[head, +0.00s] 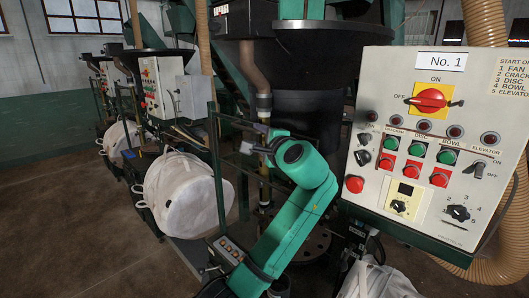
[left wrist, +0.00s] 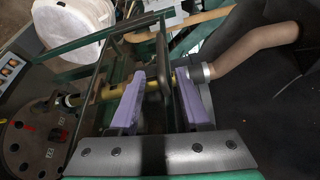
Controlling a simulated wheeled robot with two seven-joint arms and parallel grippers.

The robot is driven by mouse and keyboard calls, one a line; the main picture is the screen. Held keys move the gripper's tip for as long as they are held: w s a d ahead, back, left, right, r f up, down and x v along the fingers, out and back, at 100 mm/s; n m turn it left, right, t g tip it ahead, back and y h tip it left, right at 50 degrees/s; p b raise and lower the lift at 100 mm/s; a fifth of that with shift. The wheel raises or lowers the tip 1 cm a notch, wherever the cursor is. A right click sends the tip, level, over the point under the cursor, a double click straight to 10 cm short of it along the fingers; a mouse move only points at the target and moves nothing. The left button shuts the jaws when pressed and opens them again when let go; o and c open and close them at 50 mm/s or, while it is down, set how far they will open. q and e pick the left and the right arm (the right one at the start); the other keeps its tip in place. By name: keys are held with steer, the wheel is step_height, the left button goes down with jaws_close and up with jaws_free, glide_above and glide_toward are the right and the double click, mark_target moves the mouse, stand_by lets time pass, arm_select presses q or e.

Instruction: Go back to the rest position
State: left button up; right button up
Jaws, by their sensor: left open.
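My left gripper (head: 253,138) is raised in front of the machine frame, at the end of my green arm. In the left wrist view the two pale purple fingers of the left gripper (left wrist: 160,90) stand apart with nothing held between them. A yellow pipe and dark frame bars show behind the fingers; I cannot tell how far away they are. A white bulk bag (head: 186,196) hangs to the left of my arm in the head view, apart from the gripper. Part of a white bag (left wrist: 75,28) also shows at the top left of the wrist view. My right gripper is not in view.
A control panel (head: 433,215) marked No. 1 stands close on the right. A large black hopper (head: 320,75) is behind my arm. A ribbed hose (head: 487,22) runs beside the panel. Another white bag (head: 121,142) hangs farther left. The floor (head: 70,225) at left is open.

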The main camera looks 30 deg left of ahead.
arm_select(q)
steer(key=b+v, duration=0.1)
steer(key=v, duration=0.3)
steer(key=shift+s+d, duration=0.2)
steer(key=shift+d, duration=0.05)
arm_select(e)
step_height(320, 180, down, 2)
